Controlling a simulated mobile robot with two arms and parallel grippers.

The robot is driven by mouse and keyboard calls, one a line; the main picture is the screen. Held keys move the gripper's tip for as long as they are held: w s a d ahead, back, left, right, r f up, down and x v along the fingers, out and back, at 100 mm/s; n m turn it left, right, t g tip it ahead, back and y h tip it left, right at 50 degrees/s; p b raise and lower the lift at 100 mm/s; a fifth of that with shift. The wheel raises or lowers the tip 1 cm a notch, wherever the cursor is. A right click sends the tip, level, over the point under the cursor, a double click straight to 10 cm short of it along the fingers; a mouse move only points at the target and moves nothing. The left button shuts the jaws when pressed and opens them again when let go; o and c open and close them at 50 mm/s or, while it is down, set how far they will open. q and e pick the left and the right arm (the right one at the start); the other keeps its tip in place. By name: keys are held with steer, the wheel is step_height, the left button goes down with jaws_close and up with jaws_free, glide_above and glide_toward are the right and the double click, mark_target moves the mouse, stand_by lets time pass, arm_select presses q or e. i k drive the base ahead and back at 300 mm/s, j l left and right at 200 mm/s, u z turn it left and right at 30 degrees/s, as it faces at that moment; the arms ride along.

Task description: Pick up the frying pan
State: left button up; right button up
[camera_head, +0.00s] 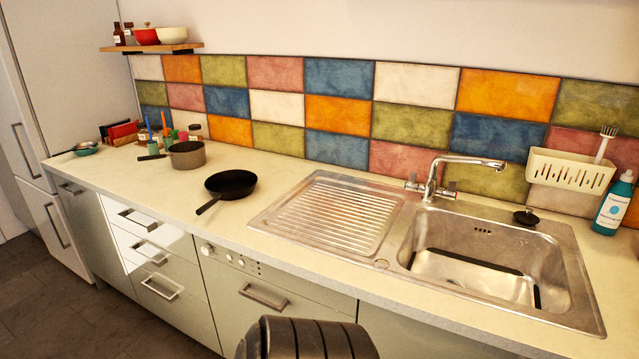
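A black frying pan (232,184) sits flat on the cream countertop, left of the sink's drainboard. Its dark handle (209,205) points toward the front left edge of the counter. A dark ribbed rounded part, seemingly mine, shows at the bottom middle of the head view, in front of the cabinets and well apart from the pan. Neither of my grippers can be made out in this view. Nothing touches or covers the pan.
A grey saucepan (187,155) stands behind and left of the pan, its handle pointing left. A steel drainboard (328,215), sink (480,262) and faucet (447,175) lie to the right. Jars and utensils stand at the back left. The counter in front of the pan is clear.

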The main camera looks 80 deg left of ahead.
mark_target(232, 185)
steer(key=u, duration=3.2)
steer(key=i+j+z, duration=0.25)
steer(key=z, duration=0.25)
steer(key=i+j+z, duration=0.15)
steer(key=j+z, duration=0.15)
steer(key=z, duration=0.2)
